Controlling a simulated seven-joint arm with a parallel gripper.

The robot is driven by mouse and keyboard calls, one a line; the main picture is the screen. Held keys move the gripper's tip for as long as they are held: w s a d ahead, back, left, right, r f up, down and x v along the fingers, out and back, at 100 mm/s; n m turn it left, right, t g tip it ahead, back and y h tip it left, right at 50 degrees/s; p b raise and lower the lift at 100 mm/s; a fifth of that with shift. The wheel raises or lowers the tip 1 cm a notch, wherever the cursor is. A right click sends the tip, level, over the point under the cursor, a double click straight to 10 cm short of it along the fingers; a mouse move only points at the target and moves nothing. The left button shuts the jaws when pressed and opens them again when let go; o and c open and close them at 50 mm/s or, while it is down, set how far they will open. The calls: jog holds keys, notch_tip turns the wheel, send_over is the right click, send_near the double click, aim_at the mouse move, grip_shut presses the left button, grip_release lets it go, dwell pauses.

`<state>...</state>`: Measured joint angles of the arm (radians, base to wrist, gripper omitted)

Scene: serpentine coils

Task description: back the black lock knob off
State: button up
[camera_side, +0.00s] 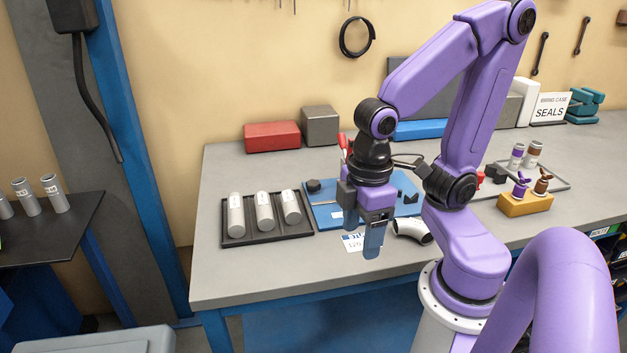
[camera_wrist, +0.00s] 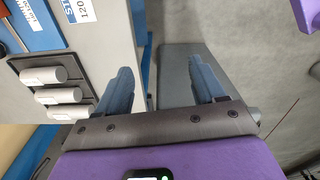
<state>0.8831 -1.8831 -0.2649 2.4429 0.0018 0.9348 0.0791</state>
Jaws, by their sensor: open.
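A small black knob-like piece (camera_side: 313,186) sits at the left back part of a blue plate (camera_side: 325,215) on the bench in the side view. I cannot tell for sure that it is the lock knob. My gripper (camera_side: 374,240) hangs fingers-down in front of the plate, towards the bench's front edge, apart from the black piece. In the wrist view my gripper (camera_wrist: 163,88) has its two blue fingers apart with nothing between them.
A dark tray (camera_side: 243,241) with three grey cylinders stands left of the plate. A grey pipe elbow (camera_side: 412,231) and a printed label (camera_side: 352,243) lie near my gripper. A yellow block (camera_side: 525,204) stands to the right. The bench's front left corner is clear.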

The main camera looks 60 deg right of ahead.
jog(key=w+d+r+m, duration=0.2)
jog(key=w+m, duration=0.6)
jog(key=w, duration=0.3)
notch_tip(320, 180, up, 2)
jog(key=m, duration=2)
send_over(314, 182)
notch_tip(314, 182, down, 16)
jog(key=shift+d+f, duration=0.1)
jog(key=shift+f, duration=0.05)
jog(key=c, duration=1.1)
